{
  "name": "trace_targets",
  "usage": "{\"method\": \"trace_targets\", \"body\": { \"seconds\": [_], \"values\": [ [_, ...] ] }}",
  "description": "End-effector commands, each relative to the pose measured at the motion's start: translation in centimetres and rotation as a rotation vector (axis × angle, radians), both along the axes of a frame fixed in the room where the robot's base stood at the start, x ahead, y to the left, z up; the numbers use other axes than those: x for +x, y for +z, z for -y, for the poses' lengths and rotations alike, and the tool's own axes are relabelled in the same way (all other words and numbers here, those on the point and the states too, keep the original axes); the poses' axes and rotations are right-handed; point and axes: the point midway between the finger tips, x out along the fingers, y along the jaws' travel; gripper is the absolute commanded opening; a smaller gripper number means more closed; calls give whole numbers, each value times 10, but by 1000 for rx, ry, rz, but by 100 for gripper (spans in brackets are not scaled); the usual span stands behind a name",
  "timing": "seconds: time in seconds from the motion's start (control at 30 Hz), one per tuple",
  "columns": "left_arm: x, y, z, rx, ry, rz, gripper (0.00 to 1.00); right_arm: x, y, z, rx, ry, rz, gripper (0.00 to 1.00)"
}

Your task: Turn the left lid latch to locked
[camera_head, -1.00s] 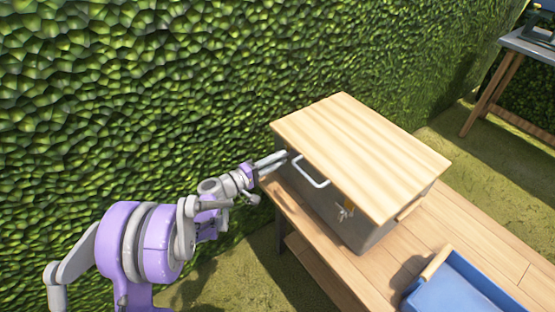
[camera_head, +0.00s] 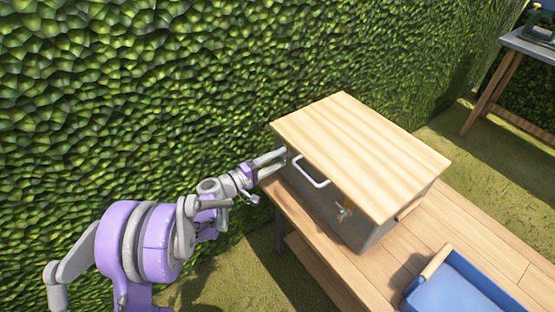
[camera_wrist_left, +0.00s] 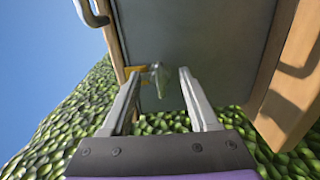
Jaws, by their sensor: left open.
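A grey box (camera_head: 325,205) with a pale wooden lid (camera_head: 360,150) stands on a wooden bench. In the left wrist view, the left latch (camera_wrist_left: 157,78) shows as a small metal turn piece beside a brass-coloured plate (camera_wrist_left: 134,71) at the lid's edge. My left gripper (camera_head: 286,159) is at the box's left front corner. In the left wrist view, its two fingers (camera_wrist_left: 158,80) are spread on either side of the latch, with a gap visible to each. In the head view the left latch is hidden around the fingertips. The right latch (camera_head: 343,211) hangs below the lid's front edge.
A white handle (camera_head: 312,172) sticks out of the lid's front, just right of my left gripper. A blue tray (camera_head: 465,290) is on the bench (camera_head: 480,225) at lower right. A leafy hedge (camera_head: 150,100) rises behind. Another table (camera_head: 525,45) stands at upper right.

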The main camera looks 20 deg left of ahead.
Motion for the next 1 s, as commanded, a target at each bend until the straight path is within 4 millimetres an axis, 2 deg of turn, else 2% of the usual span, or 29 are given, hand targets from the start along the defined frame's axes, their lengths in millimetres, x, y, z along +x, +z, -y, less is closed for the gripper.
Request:
{"method": "trace_targets", "body": {
  "seconds": [0.17,0.4,0.6,1.0],
  "values": [
    [-17,1,-15,0,3,0,61,0,3,0,0,0,1,63],
    [-56,1,-46,2,5,1,61,-1,7,0,0,0,2,63],
    [-78,0,-62,1,3,0,61,-1,8,0,0,0,3,63],
    [-84,0,-66,0,0,0,61,-1,9,0,0,0,3,63]
  ]
}}
